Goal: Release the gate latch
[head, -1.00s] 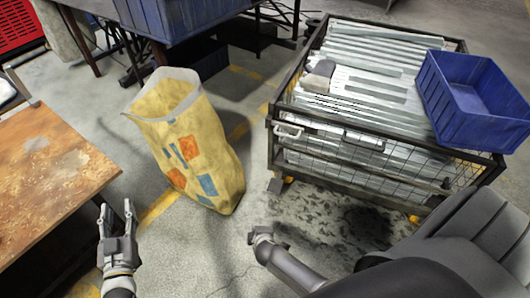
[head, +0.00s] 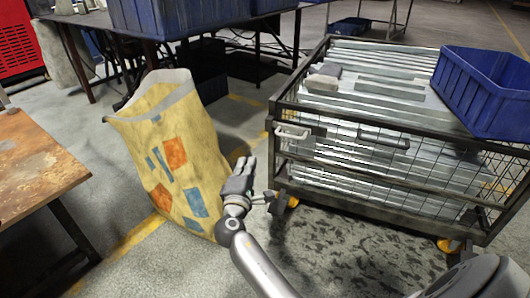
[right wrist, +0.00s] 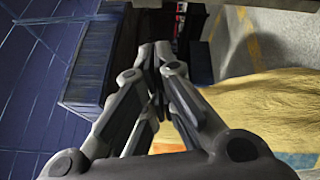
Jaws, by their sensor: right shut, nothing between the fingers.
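A wire cage cart (head: 410,213) with a dark frame stands at the right in the head view. A pale, handle-like latch piece (head: 292,132) sits at the upper left corner of its front gate. A second, grey handle-like piece (head: 384,138) is further right on the gate; I cannot tell its exact role. My right gripper (head: 246,163) is shut and empty, pointing up, left of and below the pale latch piece and apart from it. In the right wrist view, its fingers (right wrist: 156,55) meet with nothing between them, and the latch is not visible. My left gripper is out of view.
A yellow bag (head: 180,150) stands close behind and left of my right gripper. Galvanized bars (head: 390,62) and a blue bin (head: 485,95) lie on the cart. A rusty table (head: 35,165) is at the left.

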